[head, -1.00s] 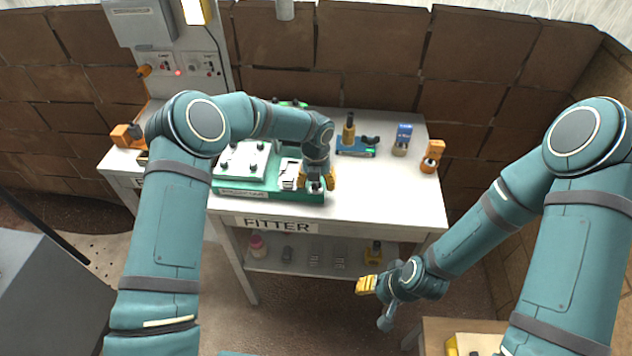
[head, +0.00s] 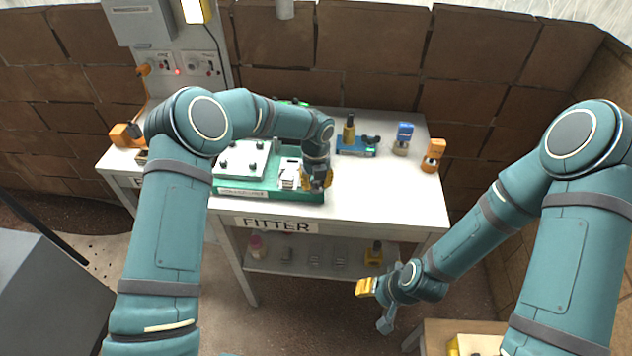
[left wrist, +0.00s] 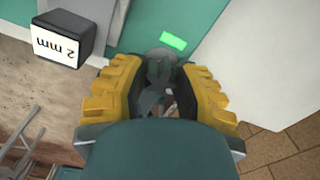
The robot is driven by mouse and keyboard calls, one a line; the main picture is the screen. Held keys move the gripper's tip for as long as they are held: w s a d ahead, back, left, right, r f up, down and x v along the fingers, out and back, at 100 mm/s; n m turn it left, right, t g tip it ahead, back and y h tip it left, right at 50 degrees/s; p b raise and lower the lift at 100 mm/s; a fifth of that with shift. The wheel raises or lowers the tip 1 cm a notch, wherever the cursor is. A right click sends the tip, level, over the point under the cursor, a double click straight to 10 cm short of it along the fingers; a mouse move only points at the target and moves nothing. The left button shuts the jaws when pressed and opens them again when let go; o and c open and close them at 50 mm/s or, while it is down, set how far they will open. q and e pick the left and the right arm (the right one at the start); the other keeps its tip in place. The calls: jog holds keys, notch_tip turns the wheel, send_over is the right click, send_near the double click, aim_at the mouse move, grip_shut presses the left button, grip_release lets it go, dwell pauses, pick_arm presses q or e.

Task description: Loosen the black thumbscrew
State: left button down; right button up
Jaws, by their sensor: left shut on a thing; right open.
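My left gripper (head: 317,186) is at the front right corner of the green fixture (head: 232,188) on the bench, pointing down. In the left wrist view its yellow-padded fingers (left wrist: 158,92) are shut on a small dark grey piece, which I take to be the black thumbscrew (left wrist: 156,72). The fingers hide most of it, so I cannot tell how far it is turned. A bright green mark (left wrist: 172,41) lies just beyond it on the green surface. My right gripper (head: 367,287) is open and empty, in front of the bench, low and to the right.
A black block marked "2 mm" (left wrist: 62,38) is beside the left fingers. A pale plate with dark knobs (head: 243,160) sits on the fixture. Behind are a blue stand with a yellow bottle (head: 349,131), a blue item (head: 403,138) and an orange item (head: 433,155). The bench's right front is clear.

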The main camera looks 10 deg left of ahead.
pick_arm(q)
jog(key=n+b, duration=0.2)
jog(key=n, duration=0.4)
jog(key=n+b, duration=0.1)
jog(key=n, duration=0.3)
jog(key=shift+n, duration=0.3)
jog(key=n+b, duration=0.1)
jog(key=n, duration=0.4)
jog(key=shift+n, duration=0.3)
jog(key=n+b, duration=0.1)
jog(key=n, duration=0.4)
jog(key=shift+n, duration=0.3)
jog(key=c, duration=0.7)
grip_release()
jog(key=shift+r, duration=0.1)
